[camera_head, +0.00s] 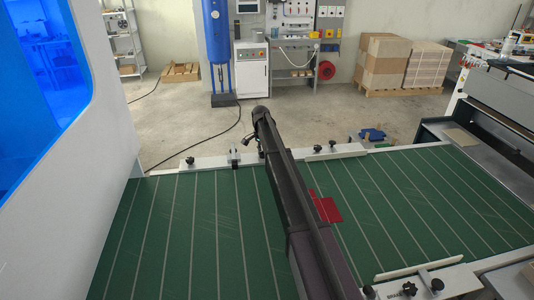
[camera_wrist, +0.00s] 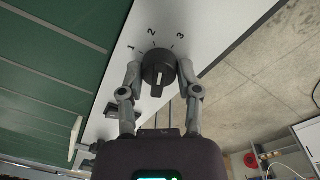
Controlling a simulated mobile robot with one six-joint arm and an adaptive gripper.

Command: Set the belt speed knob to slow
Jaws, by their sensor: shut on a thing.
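The belt speed knob (camera_wrist: 158,70) is round and black, on a pale panel in the wrist view. The numbers 1, 2 and 3 with short tick marks are printed in an arc above it. A raised grip bar with a pale streak runs toward the bottom of the picture, on the side away from the numbers. I cannot tell which number it is set to. My gripper (camera_wrist: 161,74) has one finger on each side of the knob, shut on it. In the head view my arm covers this spot, and neither knob nor fingers can be made out.
The green belt (camera_head: 215,240) with pale stripes lies beneath my arm. A pale rail (camera_head: 205,163) with clamps and black knobs runs along its far edge. A red piece (camera_head: 328,208) is beside my arm. Boxes on pallets (camera_head: 385,62) stand well back on the floor.

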